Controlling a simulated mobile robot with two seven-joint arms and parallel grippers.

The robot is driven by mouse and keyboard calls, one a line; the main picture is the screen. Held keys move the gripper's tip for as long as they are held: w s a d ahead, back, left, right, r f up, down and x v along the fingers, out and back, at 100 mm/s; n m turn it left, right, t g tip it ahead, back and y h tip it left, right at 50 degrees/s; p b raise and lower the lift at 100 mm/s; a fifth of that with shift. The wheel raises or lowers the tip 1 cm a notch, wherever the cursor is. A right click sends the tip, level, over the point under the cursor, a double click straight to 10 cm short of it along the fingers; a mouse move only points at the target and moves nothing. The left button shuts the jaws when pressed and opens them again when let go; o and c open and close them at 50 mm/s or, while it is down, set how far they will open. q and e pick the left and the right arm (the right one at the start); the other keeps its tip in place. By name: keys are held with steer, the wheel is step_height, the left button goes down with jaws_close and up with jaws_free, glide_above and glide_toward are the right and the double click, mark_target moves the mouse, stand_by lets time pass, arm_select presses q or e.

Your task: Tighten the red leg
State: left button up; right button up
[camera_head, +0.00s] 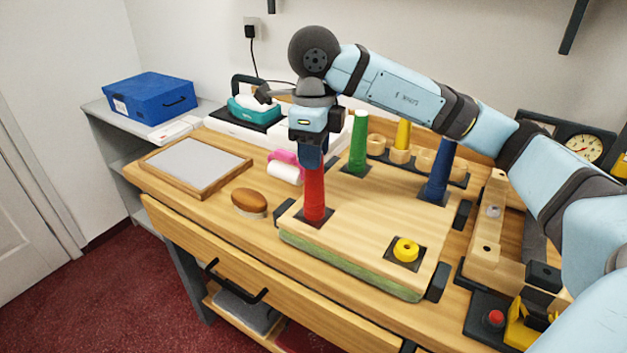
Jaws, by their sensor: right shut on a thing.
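The red leg (314,196) stands upright on a dark square plate at the left corner of the wooden board (345,222). My right gripper (313,164) comes down from above and is shut on the top of the red leg. A green leg (358,145) and a blue leg (439,172) stand upright on dark plates at other corners. A short yellow piece (405,250) sits on the plate at the near right corner. My left gripper is not in view.
A brush (249,202) lies left of the board, and a framed grey panel (197,163) lies farther left. A wooden rack behind holds a yellow leg (402,136). A blue box (150,97) stands on the left shelf. A dial gauge (584,147) stands at the right.

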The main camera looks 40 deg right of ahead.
steer(key=m, duration=0.2)
steer(key=shift+m, duration=0.3)
steer(key=o, duration=1.3)
steer(key=shift+o, duration=0.2)
steer(key=shift+r+p, duration=0.1)
steer(key=shift+p, duration=0.2)
steer(key=shift+r+p, duration=1.85)
steer(key=shift+r, duration=1.1)
